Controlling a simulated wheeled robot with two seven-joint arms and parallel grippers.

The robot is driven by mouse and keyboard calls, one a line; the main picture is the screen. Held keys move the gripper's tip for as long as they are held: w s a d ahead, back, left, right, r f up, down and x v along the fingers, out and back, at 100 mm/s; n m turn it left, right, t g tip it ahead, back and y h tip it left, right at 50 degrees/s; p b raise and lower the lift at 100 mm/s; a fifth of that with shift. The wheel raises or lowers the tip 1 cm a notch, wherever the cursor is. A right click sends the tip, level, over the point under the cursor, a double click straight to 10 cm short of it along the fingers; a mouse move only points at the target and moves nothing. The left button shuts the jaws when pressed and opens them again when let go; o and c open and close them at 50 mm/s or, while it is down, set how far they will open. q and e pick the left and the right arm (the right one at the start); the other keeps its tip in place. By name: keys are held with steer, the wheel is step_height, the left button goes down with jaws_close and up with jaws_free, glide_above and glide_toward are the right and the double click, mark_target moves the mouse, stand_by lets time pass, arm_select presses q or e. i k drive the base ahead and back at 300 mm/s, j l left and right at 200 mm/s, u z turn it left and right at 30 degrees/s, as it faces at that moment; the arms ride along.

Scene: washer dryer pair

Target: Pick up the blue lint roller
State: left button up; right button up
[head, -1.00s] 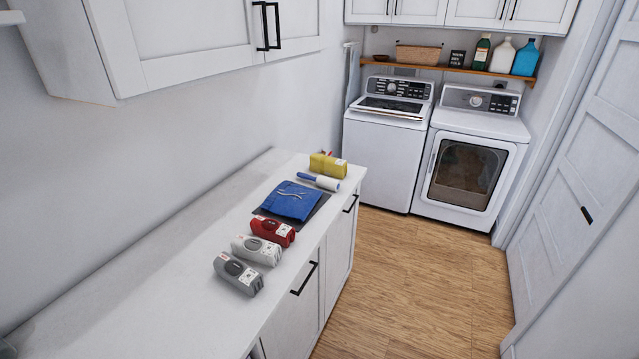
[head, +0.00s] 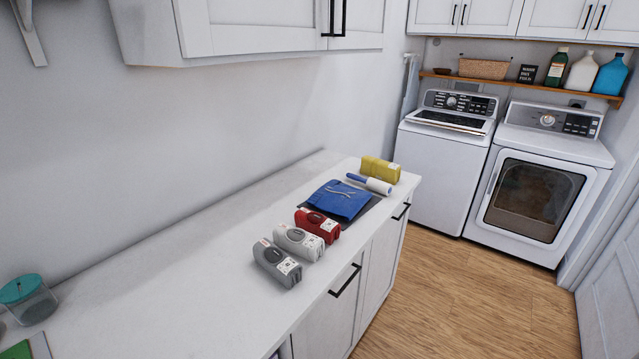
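The blue lint roller (head: 370,184) lies on the far end of the white counter (head: 190,285) in the head view. Its blue handle points left and its white roll points right. It lies between a yellow package (head: 380,169) behind it and a folded blue cloth (head: 341,200) in front of it. Neither of my grippers shows in the head view.
A teal-lidded jar (head: 28,299) is at the near left. Wall cabinets (head: 255,28) hang above. The washer (head: 442,170), dryer (head: 540,185) and wooden floor (head: 480,305) are to the right.

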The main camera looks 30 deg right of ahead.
mark_target(377, 186)
steer(key=l+u, duration=0.3)
steer(key=l, duration=0.15)
steer(key=l+u, duration=0.3)
steer(key=k+l+u, duration=0.15)
steer(key=l+u, duration=0.2)
steer(key=l, duration=0.15)
steer(key=k+l+u, duration=0.15)
steer(key=l+u, duration=0.15)
steer(key=l, duration=0.15)
